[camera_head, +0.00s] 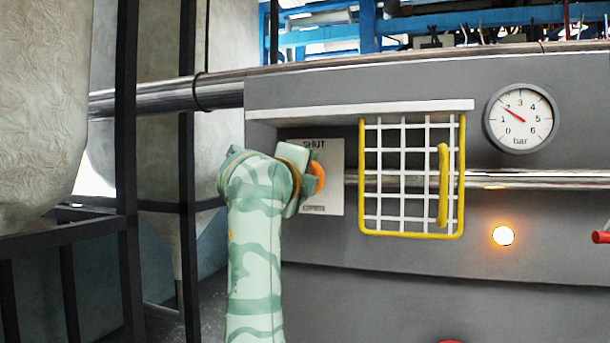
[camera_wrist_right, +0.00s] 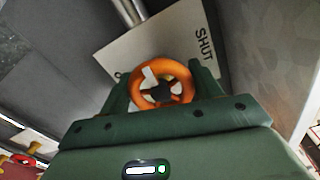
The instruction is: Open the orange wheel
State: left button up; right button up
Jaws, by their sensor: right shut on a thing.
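The orange wheel (camera_head: 318,176) stands in front of a white plate (camera_head: 335,200) marked "SHUT" at the top, with smaller lettering at the bottom that I cannot read surely. My right gripper (camera_head: 304,172) covers the left part of the wheel in the head view. In the right wrist view the orange wheel (camera_wrist_right: 181,75) sits between the two green fingers of my right gripper (camera_wrist_right: 164,88), which is shut on it. A white patch shows on the wheel's left side. My left gripper is in neither view.
A yellow-framed white grid guard (camera_head: 413,234) with a yellow handle (camera_head: 443,185) is just right of the plate. A pressure gauge (camera_head: 520,118) reads about 2 bar. A lamp (camera_head: 503,236) glows orange. A ledge (camera_head: 360,109) overhangs the plate. Dark posts (camera_head: 127,180) stand left.

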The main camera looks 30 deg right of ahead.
jog(key=shift+n, duration=0.3)
dwell(0.4)
jog(key=o, duration=1)
jog(key=shift+a, duration=0.25)
jog(key=shift+s+a+f, duration=0.1)
jog(key=shift+s+a, duration=0.15)
jog(key=shift+s, duration=0.05)
jog(key=b+v, duration=0.5)
jog(key=v, duration=1)
jog(key=shift+a, duration=0.35)
